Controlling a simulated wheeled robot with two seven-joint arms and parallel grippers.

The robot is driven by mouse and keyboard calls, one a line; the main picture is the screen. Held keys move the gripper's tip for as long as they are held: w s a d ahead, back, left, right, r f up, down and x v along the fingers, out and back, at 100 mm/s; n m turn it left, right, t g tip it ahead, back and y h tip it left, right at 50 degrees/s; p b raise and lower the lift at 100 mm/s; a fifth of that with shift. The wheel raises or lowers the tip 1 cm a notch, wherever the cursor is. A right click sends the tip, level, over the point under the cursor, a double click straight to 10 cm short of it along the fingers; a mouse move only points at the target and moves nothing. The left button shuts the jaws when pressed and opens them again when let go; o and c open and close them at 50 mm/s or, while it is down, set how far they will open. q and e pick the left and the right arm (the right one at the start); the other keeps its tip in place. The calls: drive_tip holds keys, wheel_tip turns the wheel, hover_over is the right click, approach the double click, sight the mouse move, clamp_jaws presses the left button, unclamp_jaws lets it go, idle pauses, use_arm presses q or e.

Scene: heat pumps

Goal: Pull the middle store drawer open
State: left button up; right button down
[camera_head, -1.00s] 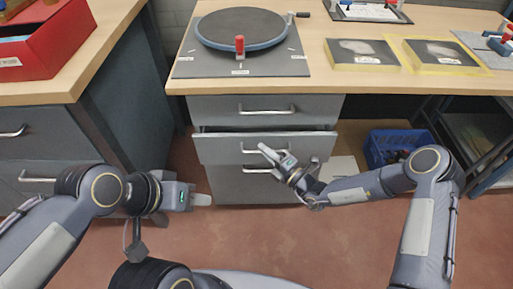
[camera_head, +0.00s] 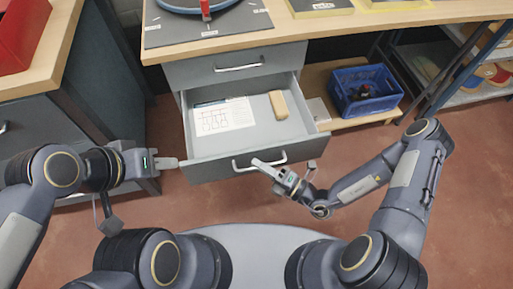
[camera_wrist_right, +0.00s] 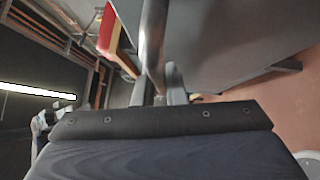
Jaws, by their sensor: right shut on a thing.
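The middle store drawer (camera_head: 200,147) stands pulled well out of the grey cabinet in the head view. A printed sheet (camera_head: 224,116) and a tan block (camera_head: 278,104) lie inside it. My right gripper (camera_head: 262,165) is at the drawer's front and shut on its bar handle (camera_head: 240,167). In the right wrist view the handle (camera_wrist_right: 153,45) runs down between the fingers. My left gripper (camera_head: 170,163) is near the drawer's front left corner, with nothing seen in it. Its fingers look close together, but I cannot tell if they are shut.
The closed top drawer (camera_head: 236,66) sits above, under the wooden worktop (camera_head: 300,27). A blue crate (camera_head: 366,92) stands on a low shelf to the right. Another cabinet (camera_head: 60,140) stands at the left. Red floor (camera_head: 460,180) is free at the right.

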use_arm(q)
drive_tip(key=shift+r, duration=0.15)
use_arm(e)
drive_tip(key=shift+s+d, duration=0.3)
drive_tip(key=shift+s, duration=0.55)
drive_tip(key=c, duration=1.5)
unclamp_jaws()
drive_tip(key=shift+d, duration=0.1)
